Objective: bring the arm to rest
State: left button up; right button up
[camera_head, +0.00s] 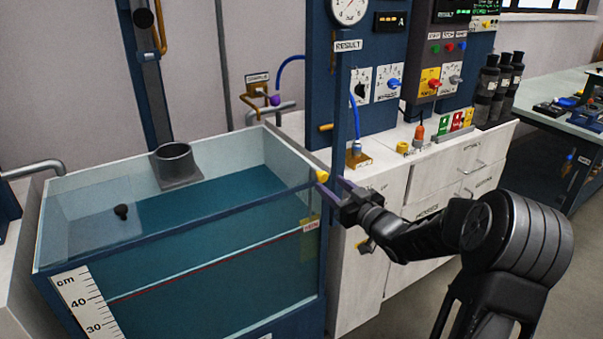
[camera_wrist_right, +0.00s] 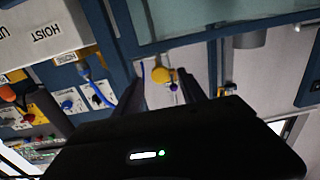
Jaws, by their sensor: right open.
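My right gripper (camera_head: 335,188) is open beside the front right corner of the water tank (camera_head: 200,233). A yellow knob (camera_head: 322,176) sits at that corner, close to the fingertips. In the right wrist view the yellow knob (camera_wrist_right: 161,74) shows between the two spread fingers of my right gripper (camera_wrist_right: 165,92); I cannot tell whether they touch it. My right arm reaches in from the lower right, bent at the elbow. My left gripper is in neither view.
A blue post (camera_head: 340,110) rises behind the gripper. The panel (camera_head: 372,75) with gauge and switches stands behind, above white cabinets (camera_head: 430,178). A workbench (camera_head: 560,95) is at the right. Floor shows at the lower middle.

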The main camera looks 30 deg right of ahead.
jog(key=s+a+f+m+g+h+p, duration=0.1)
jog(key=s+a+f+m+g, duration=0.15)
jog(key=f, duration=0.55)
jog(key=s+a+f+m+g+h, duration=0.1)
jog(key=f+m+g, duration=0.15)
jog(key=f, duration=0.65)
jog(key=s+a+f+g+y+p, duration=0.2)
jog(key=s+a+f+g, duration=0.2)
jog(key=a+f, duration=0.55)
jog(key=s+a+f+n+g+y+p, duration=0.1)
jog(key=s+a+f+g+y+p, duration=0.1)
jog(key=s+a, duration=0.9)
jog(key=s+a+f+n+g+y+p, duration=0.2)
jog(key=s+a+f+g, duration=0.3)
jog(key=s+a, duration=0.7)
jog(key=a+g, duration=0.1)
jog(key=a, duration=0.4)
jog(key=shift+a+f+y+p, duration=0.2)
jog(key=shift+a+y+p, duration=0.1)
jog(key=shift+a+p, duration=0.1)
